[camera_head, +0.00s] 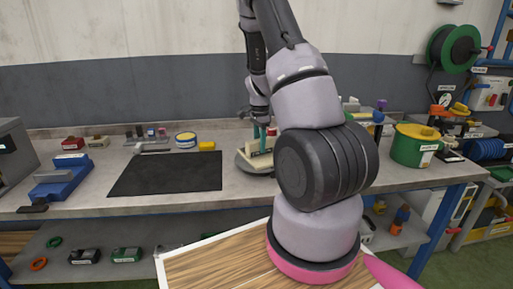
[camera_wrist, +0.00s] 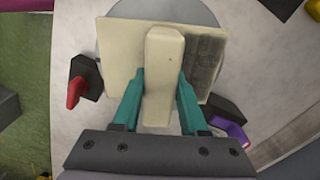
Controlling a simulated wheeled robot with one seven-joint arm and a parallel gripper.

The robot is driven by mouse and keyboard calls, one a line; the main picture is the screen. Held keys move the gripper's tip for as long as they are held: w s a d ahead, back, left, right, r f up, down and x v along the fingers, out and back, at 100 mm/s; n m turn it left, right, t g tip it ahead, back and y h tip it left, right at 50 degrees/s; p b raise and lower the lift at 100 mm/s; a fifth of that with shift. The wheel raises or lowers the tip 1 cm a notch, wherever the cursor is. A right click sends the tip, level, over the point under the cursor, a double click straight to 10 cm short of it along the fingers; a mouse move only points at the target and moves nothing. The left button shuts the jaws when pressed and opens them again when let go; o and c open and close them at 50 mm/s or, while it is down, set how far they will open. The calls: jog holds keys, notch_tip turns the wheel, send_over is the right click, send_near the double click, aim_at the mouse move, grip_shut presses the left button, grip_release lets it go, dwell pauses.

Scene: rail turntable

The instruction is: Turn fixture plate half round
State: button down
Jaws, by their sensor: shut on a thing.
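The cream fixture plate (camera_wrist: 122,48) sits on a round grey turntable (camera_wrist: 150,8) in the wrist view, with a raised cream bar along its middle and a dark grey rough block on its right half. My gripper (camera_wrist: 162,88) has its teal fingers shut on the raised bar (camera_wrist: 163,60), one finger on each side. In the head view my gripper (camera_head: 262,137) reaches down to the fixture plate (camera_head: 258,158) on the turntable (camera_head: 243,165). My arm hides the right part of the turntable there.
A red-handled clamp (camera_wrist: 78,88) stands left of the turntable, and a dark block with a purple part (camera_wrist: 230,132) stands to its lower right. On the bench, a black mat (camera_head: 168,174) lies left and a green tub (camera_head: 414,147) stands right.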

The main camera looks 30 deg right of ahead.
jog(key=n, duration=0.4)
jog(key=shift+n, duration=0.3)
jog(key=n, duration=0.4)
jog(key=shift+n, duration=0.3)
jog(key=n, duration=0.4)
jog(key=shift+n, duration=0.3)
jog(key=n, duration=1)
jog(key=shift+n, duration=0.4)
jog(key=n, duration=0.7)
jog(key=shift+c, duration=2.2)
grip_release()
